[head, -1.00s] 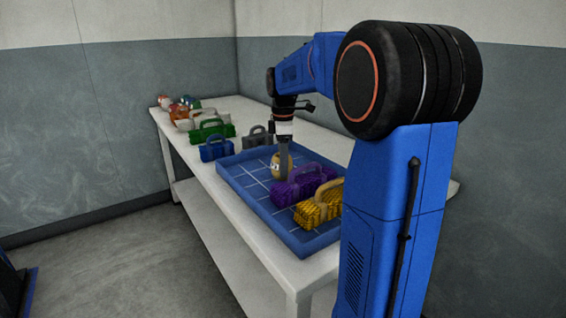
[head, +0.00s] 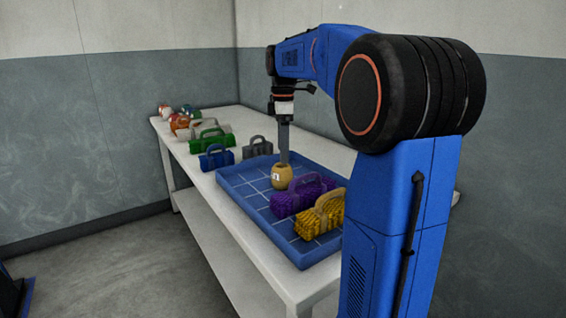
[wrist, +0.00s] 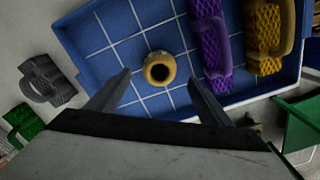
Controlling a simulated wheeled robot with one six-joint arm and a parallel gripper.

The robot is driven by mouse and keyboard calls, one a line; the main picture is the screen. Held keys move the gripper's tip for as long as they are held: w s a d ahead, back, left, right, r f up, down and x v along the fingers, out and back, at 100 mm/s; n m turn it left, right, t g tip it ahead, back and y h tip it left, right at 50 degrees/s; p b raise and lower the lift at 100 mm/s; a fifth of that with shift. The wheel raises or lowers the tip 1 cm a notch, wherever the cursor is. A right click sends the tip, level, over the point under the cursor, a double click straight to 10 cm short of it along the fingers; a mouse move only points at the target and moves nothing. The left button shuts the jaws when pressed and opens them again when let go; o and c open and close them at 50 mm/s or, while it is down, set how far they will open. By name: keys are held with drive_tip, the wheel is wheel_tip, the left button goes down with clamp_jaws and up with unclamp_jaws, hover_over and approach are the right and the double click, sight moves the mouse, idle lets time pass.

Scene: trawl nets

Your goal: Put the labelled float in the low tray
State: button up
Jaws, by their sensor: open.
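The labelled float (head: 281,177) is tan and rounded, with a white label on its side and a dark hole in its top. It stands upright in the low blue tray (head: 262,221). It also shows in the wrist view (wrist: 160,68), on the tray's gridded floor. My gripper (head: 284,160) is above the float, pointing down. In the wrist view my gripper's two fingers (wrist: 157,82) are spread wide, and the float is between and beyond their tips, apart from both.
A purple net bundle (head: 298,196) and a yellow one (head: 320,213) lie in the tray beside the float. Grey (head: 258,147), blue (head: 216,157) and green (head: 211,140) bundles stand outside it. Several small floats sit at the table's far end.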

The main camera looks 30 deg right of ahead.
drive_tip(key=shift+r, duration=1.75)
